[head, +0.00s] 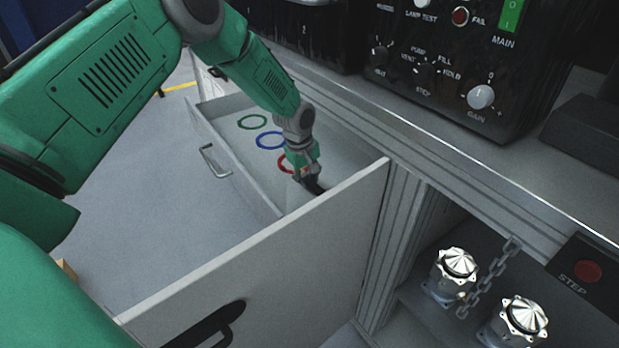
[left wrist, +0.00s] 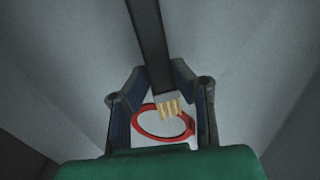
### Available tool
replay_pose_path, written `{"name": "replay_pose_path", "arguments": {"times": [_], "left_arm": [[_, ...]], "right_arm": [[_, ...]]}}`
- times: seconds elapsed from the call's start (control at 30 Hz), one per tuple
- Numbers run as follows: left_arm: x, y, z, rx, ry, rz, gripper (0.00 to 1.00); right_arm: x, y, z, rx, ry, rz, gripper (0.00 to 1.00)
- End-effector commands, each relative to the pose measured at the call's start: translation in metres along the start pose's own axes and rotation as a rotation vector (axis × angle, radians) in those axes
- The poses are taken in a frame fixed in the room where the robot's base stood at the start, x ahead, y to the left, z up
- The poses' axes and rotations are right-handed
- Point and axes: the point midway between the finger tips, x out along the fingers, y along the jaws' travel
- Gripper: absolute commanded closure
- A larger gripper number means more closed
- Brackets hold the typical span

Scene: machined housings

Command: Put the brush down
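The brush (left wrist: 166,103) has a dark handle and pale bristles. In the left wrist view it lies between the two fingers of my left gripper (left wrist: 160,72), and the fingertips meet its handle on both sides. The bristles overlap the red ring (left wrist: 136,124) in that view; I cannot tell whether they touch the surface below. In the head view my left gripper (head: 313,184) reaches down into the open pale drawer (head: 226,163), beside the red ring (head: 284,166). The brush is hard to make out there. My right gripper is not in view.
A blue ring (head: 270,140) and a green ring (head: 252,122) lie farther back in the drawer. An open door panel (head: 290,262) stands in front of it. The counter edge (head: 440,145) overhangs on the right.

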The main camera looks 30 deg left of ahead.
Motion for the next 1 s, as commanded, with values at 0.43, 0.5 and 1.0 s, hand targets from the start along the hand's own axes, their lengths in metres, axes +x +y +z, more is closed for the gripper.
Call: {"name": "replay_pose_path", "arguments": {"times": [0.43, 0.5, 1.0], "left_arm": [[-0.002, 0.001, 0.001, 0.000, 0.000, 0.000, 0.44], [-0.007, 0.002, 0.001, 0.000, 0.000, 0.000, 0.44], [-0.106, 0.004, 0.000, 0.001, 0.001, 0.002, 0.44]], "right_arm": [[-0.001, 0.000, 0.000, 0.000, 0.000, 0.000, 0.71], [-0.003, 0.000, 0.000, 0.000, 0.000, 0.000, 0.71], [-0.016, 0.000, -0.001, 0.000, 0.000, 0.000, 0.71]]}}
